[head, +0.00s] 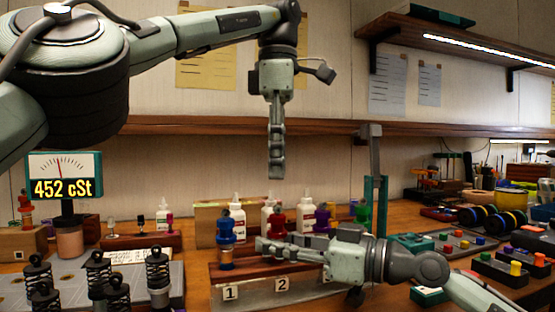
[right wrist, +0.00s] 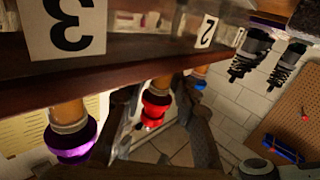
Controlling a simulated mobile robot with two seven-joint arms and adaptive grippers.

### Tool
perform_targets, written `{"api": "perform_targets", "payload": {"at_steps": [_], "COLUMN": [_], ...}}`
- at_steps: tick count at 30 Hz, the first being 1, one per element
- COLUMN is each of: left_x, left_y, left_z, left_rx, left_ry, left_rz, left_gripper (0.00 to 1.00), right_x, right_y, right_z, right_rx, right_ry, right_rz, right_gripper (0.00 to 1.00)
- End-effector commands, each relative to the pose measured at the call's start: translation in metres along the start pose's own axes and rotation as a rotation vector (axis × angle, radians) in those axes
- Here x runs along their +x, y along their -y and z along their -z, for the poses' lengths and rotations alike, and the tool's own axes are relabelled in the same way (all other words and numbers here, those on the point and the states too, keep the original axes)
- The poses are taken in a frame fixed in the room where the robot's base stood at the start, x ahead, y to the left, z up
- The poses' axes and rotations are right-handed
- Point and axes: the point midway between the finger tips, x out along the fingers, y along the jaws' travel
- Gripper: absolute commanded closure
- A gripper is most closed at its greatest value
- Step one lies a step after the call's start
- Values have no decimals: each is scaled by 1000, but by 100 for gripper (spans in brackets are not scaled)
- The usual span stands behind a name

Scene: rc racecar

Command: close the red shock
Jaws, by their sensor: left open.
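The red shock (right wrist: 155,103) shows in the right wrist view with a red cap on a tan body, at the rack by label 2. My right gripper (right wrist: 160,125) has its two fingers apart, one on each side of the red cap; contact is not clear. In the head view my right gripper (head: 262,246) lies level in front of the rack (head: 310,291), and the red shock (head: 277,224) is partly hidden behind it. My left gripper (head: 276,172) hangs pointing down above the rack, empty and apart from the shocks.
A blue shock (head: 226,232) stands by label 1 and a purple one (head: 322,217) to the right. White bottles (head: 305,215) stand behind the rack. Black spring shocks (head: 97,272) stand at left. A gauge display (head: 64,177) reads 452 cSt.

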Motion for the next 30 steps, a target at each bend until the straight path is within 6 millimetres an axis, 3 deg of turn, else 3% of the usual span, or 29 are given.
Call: {"api": "perform_targets", "payload": {"at_steps": [10,14,24,30], "left_x": [0,0,0,0], "left_y": [0,0,0,0], "left_z": [0,0,0,0], "left_rx": [0,-1,0,0], "left_ry": [0,0,0,0], "left_rz": [1,0,0,0], "left_gripper": [55,55,55,55], "right_x": [0,-9,-78,-109], "right_y": [0,-1,-1,-1], "right_z": [0,-1,-2,-2], "right_rx": [0,3,5,3], "right_ry": [0,1,3,2], "right_rz": [0,-2,-4,-2], "right_gripper": [60,60,60,60]}}
